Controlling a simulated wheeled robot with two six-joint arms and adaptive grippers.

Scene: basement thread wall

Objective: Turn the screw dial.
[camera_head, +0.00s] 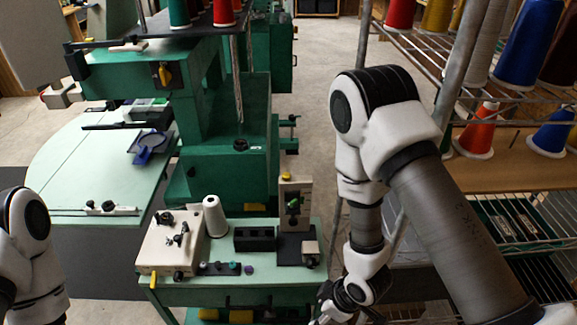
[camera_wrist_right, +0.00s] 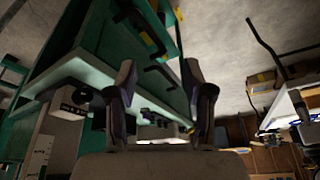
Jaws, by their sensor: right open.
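A small green table (camera_head: 240,292) stands at the lower middle in the head view. On it are a cream box (camera_head: 160,243) with black knobs on top and front, and an upright beige panel (camera_head: 295,192) with a green knob (camera_head: 293,204) on a black base. I cannot tell which knob is the screw dial. My right gripper (camera_head: 338,302) is low, just right of the table and apart from the knobs, partly cut off by the bottom edge. In the wrist view my right gripper (camera_wrist_right: 161,98) is open, with nothing between its fingers. My left gripper is out of view.
A white thread cone (camera_head: 214,216), a black block (camera_head: 254,239) and a strip of small knobs (camera_head: 220,268) share the table. A green machine (camera_head: 215,150) stands behind. A wire rack with thread cones (camera_head: 480,135) is on the right. Open floor (camera_head: 310,110) lies between.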

